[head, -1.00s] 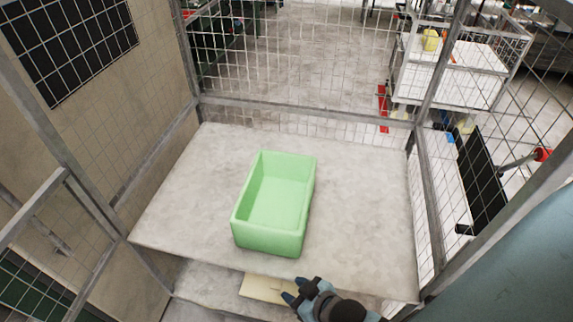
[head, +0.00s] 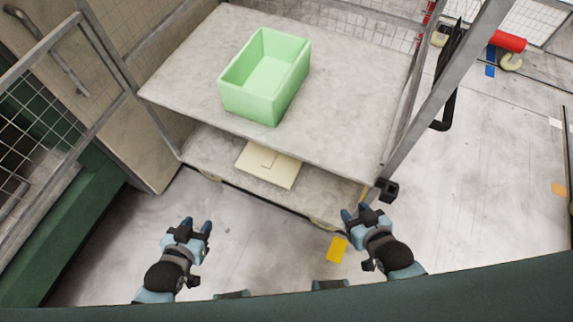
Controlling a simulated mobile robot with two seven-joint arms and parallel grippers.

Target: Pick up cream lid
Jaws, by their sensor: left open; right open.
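The cream lid (head: 268,165) lies flat on the lower shelf, partly under the upper shelf's front edge, so its back part may be hidden. My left gripper (head: 197,228) is open and empty, in front of the shelves and to the left of the lid. My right gripper (head: 357,212) is open and empty, to the right of the lid, near the front right corner of the shelves. Neither gripper touches the lid.
A green open box (head: 235,98) stands on the upper shelf (head: 345,90). The lower shelf (head: 215,150) has bare room beside the lid. Metal posts and mesh frame the sides. A yellow floor mark (head: 337,249) lies below my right gripper.

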